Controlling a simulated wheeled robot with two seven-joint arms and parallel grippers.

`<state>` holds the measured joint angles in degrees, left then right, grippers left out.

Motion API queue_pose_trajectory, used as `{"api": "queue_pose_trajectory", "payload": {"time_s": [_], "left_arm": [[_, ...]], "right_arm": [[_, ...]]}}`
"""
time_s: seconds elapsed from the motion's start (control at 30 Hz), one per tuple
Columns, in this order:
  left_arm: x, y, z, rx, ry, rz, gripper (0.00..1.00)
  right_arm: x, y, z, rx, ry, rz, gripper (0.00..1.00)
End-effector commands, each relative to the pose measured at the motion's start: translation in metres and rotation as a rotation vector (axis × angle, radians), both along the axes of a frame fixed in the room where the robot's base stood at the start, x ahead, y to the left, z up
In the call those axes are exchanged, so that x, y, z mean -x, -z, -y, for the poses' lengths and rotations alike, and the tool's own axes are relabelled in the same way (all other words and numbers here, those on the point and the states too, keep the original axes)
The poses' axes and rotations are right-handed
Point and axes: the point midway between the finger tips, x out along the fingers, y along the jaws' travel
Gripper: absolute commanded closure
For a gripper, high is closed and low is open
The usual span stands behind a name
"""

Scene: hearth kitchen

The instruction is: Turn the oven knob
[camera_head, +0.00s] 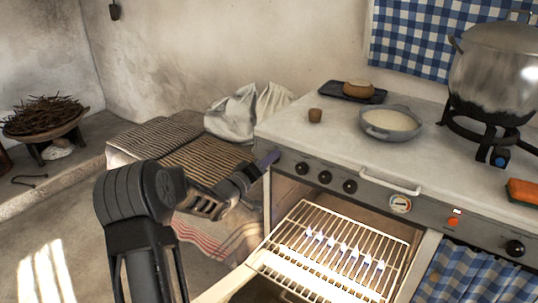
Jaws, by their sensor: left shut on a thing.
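The oven's grey control panel (375,192) runs along the stove's front edge. Three black knobs show on it: one on the left (302,168), one in the middle (325,177) and one on the right (350,186). My left gripper (270,159) is at the panel's left end, left of these knobs. It is shut on what seems to be the leftmost oven knob, which the fingers hide. A round dial (400,204) sits further right. Below, the oven is open, with a wire rack (335,240) and several small bluish-white flames (343,250). My right gripper is not in view.
On the stovetop stand a grey bowl of white liquid (391,122), a small brown cup (315,116), bread on a dark tray (352,93) and a large pot (494,70) on a burner. A handle bar (390,183) juts from the front. A cloth sack (245,112) lies behind my arm.

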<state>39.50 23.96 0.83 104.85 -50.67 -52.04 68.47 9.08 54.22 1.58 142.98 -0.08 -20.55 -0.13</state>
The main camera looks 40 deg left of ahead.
Motion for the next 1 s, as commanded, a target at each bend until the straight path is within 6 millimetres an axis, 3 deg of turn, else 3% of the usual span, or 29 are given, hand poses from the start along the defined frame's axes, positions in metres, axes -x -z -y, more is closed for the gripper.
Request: {"api": "queue_pose_trajectory", "payload": {"time_s": [0.6,0.63,0.87,1.0], "left_arm": [[0.0002,0.0008,-0.0005,0.058,-0.001,0.000,1.00],[0.0002,0.0008,-0.0005,0.058,-0.001,0.000,0.62],[0.0001,0.0006,-0.0004,0.058,-0.001,0.000,0.44],[0.0000,0.0005,-0.0002,0.057,0.000,0.001,0.43]], "right_arm": [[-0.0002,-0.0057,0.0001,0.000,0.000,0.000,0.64],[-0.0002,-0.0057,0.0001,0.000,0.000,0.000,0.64],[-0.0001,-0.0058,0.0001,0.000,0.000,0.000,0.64],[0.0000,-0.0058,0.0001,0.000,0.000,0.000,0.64]]}}
